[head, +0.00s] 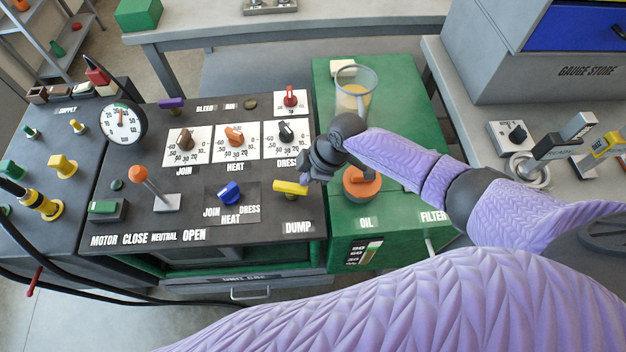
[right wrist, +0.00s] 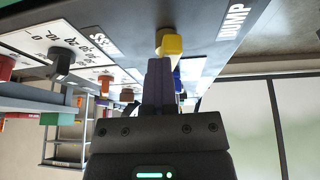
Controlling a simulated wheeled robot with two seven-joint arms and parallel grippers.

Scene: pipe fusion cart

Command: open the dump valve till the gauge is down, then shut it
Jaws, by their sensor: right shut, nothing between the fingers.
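The dump valve is a yellow handle (head: 290,187) on the dark panel, above the DUMP label (head: 297,227). It lies roughly crosswise in the head view. Its yellow end (right wrist: 170,44) also shows in the right wrist view, just beyond my fingertips. My right gripper (head: 306,170) is shut and empty beside the handle; its closed fingers (right wrist: 160,72) are close to it, but I cannot tell whether they touch. The round white gauge (head: 122,122) stands at the panel's upper left; its reading is too small to be sure of. My left gripper is out of view.
A blue knob (head: 230,193), an orange-topped lever (head: 140,174) and three dials are left of the valve. The green oil unit (head: 345,215) with an orange cap (head: 361,182) and a clear cup (head: 355,88) is at its right, under my arm.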

